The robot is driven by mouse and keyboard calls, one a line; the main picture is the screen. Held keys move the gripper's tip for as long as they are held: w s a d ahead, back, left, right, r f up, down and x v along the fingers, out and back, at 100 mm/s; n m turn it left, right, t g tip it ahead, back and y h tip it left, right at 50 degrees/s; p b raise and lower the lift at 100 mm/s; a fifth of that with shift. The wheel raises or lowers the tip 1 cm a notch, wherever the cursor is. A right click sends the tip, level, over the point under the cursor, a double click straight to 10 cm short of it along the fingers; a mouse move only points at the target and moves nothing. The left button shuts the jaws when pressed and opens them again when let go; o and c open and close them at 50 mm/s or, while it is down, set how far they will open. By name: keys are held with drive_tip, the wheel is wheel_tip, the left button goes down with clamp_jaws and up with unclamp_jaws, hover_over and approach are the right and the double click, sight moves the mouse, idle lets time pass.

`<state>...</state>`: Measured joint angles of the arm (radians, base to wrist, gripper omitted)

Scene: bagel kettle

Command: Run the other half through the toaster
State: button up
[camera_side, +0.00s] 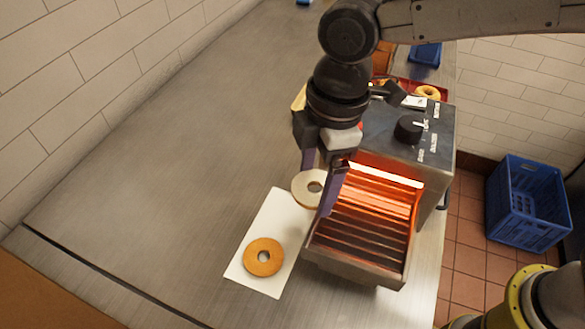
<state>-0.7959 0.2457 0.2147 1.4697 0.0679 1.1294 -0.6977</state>
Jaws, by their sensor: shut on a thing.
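My gripper (322,185) is shut on a pale bagel half (304,190), cut face showing. It holds the half beside the left edge of the toaster's front rack, above the white sheet's upper end. The toaster (433,150) has a dark control face with a knob, and its opening glows orange. Its wire rack (362,231) slopes out at the front and looks empty. A browned bagel half (263,257) lies on the white sheet (285,217) left of the rack.
A red tray (443,92) with a bagel (428,92) stands behind the toaster. A blue bin (425,54) is farther back. A blue crate (528,203) sits on the tiled floor at right. The steel counter (170,160) is clear at left.

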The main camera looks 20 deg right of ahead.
sight(360, 237)
drive_tip(key=s+d+n, duration=0.1)
drive_tip(key=s+n, duration=0.1)
drive_tip(key=s+d+r+n, duration=0.1)
drive_tip(key=s+n, duration=0.1)
drive_tip(key=s+d+r+n, duration=0.1)
drive_tip(key=s+d+n, duration=0.1)
drive_tip(key=n, duration=0.1)
drive_tip(key=shift+s+g, duration=0.25)
drive_tip(key=shift+g, duration=0.15)
drive_tip(key=shift+s+d+n, duration=0.25)
drive_tip(key=shift+s+n, duration=0.1)
drive_tip(key=shift+n, duration=0.15)
drive_tip(key=shift+f, duration=2.65)
drive_tip(key=o, duration=1.1)
